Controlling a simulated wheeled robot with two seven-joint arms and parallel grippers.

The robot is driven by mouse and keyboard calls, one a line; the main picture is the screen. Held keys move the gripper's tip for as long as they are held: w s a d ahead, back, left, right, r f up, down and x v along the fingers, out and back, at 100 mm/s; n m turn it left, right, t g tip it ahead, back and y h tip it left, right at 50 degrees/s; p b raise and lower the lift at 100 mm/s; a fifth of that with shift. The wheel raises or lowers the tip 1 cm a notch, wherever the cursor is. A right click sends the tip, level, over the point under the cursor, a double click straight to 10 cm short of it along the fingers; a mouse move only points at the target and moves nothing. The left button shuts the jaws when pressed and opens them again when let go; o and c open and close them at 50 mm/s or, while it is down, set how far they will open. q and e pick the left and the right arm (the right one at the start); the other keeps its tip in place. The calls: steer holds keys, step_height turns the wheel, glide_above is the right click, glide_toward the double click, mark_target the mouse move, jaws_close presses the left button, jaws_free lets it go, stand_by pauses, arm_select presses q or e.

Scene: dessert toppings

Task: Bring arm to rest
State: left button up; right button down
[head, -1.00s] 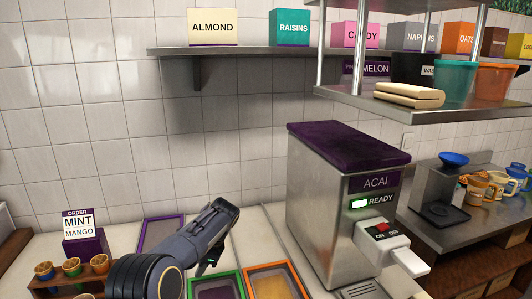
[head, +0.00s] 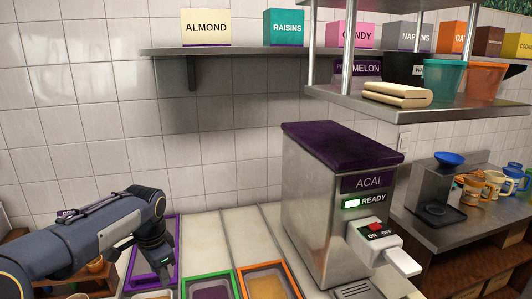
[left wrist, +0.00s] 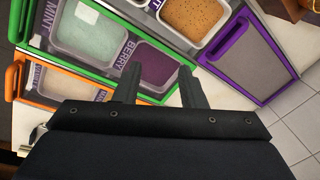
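My left gripper (head: 160,268) hangs over the purple-framed tray (head: 134,284) at the lower left of the head view, and my arm reaches in from the left edge. In the left wrist view the two fingers of the left gripper (left wrist: 158,82) stand apart with nothing between them. They point towards the tub labelled berry (left wrist: 148,70), with the mint tub (left wrist: 88,36) to its left. I cannot tell how high the fingertips are above the tubs. My right gripper is not in either view.
The acai machine (head: 335,205) stands on the counter to the right, its light showing ready. A green-framed tray (head: 211,284) and an orange-framed tray (head: 267,282) lie between it and my gripper. A shelf (head: 240,49) with topping boxes runs above.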

arm_select(q)
steer(key=s+r+n+t+h, duration=0.25)
steer(key=s+n, duration=0.35)
steer(key=s, duration=1.2)
steer(key=s+d+f+n+h, duration=0.1)
steer(key=s+d+f+n, duration=0.1)
steer(key=s, duration=0.4)
steer(key=s+d+f+n+t+h, duration=0.1)
steer(key=s+d+f+n, duration=0.1)
steer(key=s, duration=0.3)
steer(key=shift+s+d+n, duration=0.3)
steer(key=shift+s+d, duration=0.05)
steer(key=shift+d, duration=0.2)
steer(key=shift+f+t, duration=0.1)
steer(key=shift+t, duration=0.25)
